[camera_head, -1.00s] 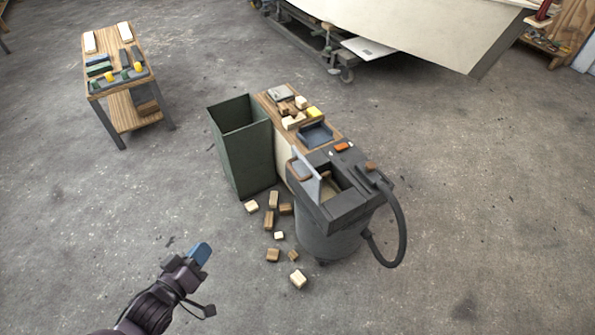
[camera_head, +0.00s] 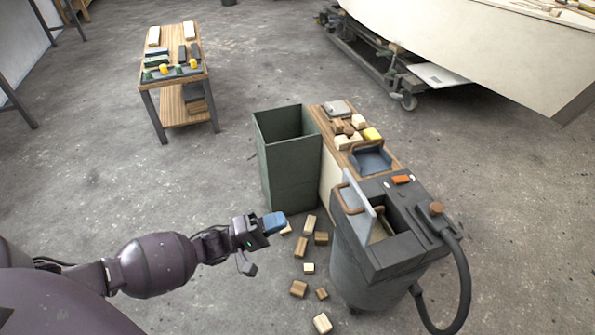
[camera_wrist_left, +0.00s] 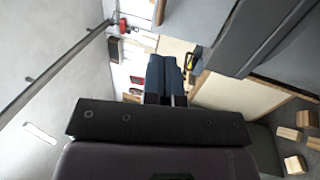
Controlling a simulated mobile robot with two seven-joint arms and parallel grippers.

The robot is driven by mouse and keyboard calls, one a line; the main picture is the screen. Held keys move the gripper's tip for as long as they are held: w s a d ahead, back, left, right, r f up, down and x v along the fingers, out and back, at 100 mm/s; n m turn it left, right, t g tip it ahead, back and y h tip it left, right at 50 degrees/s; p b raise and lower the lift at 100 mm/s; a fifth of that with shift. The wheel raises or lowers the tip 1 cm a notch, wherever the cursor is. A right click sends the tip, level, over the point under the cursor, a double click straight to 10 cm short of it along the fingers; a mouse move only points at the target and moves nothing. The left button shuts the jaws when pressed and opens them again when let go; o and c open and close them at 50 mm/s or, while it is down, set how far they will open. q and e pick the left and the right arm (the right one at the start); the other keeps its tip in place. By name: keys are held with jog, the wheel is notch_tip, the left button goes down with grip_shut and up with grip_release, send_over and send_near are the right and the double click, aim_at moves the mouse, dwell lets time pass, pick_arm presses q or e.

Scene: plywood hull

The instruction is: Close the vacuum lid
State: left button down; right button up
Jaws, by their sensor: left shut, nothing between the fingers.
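The vacuum (camera_head: 375,255) is a dark grey drum with a boxy black top, standing on the floor right of centre in the head view. Its lid (camera_head: 358,203), a light grey panel with a brown handle, stands raised at the left side of the top opening. The opening (camera_head: 382,228) shows uncovered. My left gripper (camera_head: 275,222), with blue fingers, is shut and empty. It is left of the vacuum and apart from the lid. In the left wrist view its fingers (camera_wrist_left: 165,78) lie together. My right gripper is not in view.
A green bin (camera_head: 290,165) and a wooden bench (camera_head: 335,165) with blocks and a blue tray stand behind the vacuum. Several wood blocks (camera_head: 301,248) lie on the floor. A hose (camera_head: 462,285) curves down at the right. A small table (camera_head: 180,85) stands at the back left.

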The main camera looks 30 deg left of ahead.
aim_at(337, 196)
pick_arm(q)
jog(key=b+x, duration=0.2)
jog(key=x, duration=1)
jog(key=shift+w+d, duration=0.25)
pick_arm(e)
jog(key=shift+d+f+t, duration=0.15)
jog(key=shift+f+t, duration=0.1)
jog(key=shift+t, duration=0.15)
pick_arm(q)
jog(key=shift+r, duration=0.2)
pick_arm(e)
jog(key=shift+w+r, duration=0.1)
